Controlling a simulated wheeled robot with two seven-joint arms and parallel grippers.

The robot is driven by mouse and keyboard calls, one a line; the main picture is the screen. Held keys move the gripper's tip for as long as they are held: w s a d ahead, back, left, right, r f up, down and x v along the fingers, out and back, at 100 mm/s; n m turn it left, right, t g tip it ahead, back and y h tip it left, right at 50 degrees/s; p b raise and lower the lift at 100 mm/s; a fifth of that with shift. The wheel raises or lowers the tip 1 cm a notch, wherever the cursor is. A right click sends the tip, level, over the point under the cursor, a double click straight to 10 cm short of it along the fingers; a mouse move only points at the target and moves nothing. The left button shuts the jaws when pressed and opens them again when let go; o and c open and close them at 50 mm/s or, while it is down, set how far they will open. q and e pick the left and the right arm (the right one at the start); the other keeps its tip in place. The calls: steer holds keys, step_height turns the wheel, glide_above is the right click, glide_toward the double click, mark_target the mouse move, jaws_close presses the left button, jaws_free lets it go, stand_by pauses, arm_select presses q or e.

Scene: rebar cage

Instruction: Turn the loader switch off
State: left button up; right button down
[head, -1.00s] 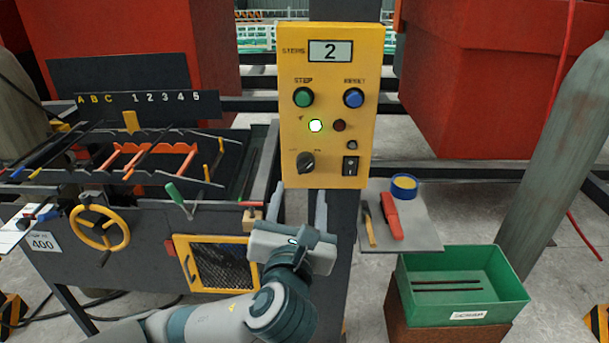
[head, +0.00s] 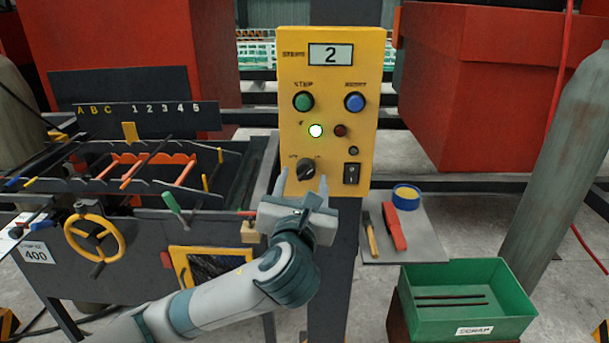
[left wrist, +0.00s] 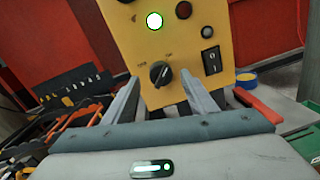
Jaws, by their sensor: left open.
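The yellow control panel (head: 352,110) stands upright ahead and reads 2 on its display. On its lower left is a black rotary knob (head: 306,169), also in the left wrist view (left wrist: 161,74), with a label on each side too small to read. To its right is a black rocker switch (head: 351,173), also in the left wrist view (left wrist: 211,60). A lamp (head: 316,131) glows white-green. My left gripper (head: 304,187) is open just below and in front of the knob. In the left wrist view the knob lies between its fingers, apart from them. My right gripper is not in view.
A green step button (head: 303,101) and blue reset button (head: 354,102) sit above the knob. A machine with a yellow handwheel (head: 94,239) stands left. A grey shelf (head: 425,243) with tools and a green bin (head: 466,322) are right.

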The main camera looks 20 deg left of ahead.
mark_target(306, 171)
arm_select(q)
steer(key=shift+x, duration=1.5)
steer(key=c, duration=1.1)
steer(key=shift+o, duration=0.2)
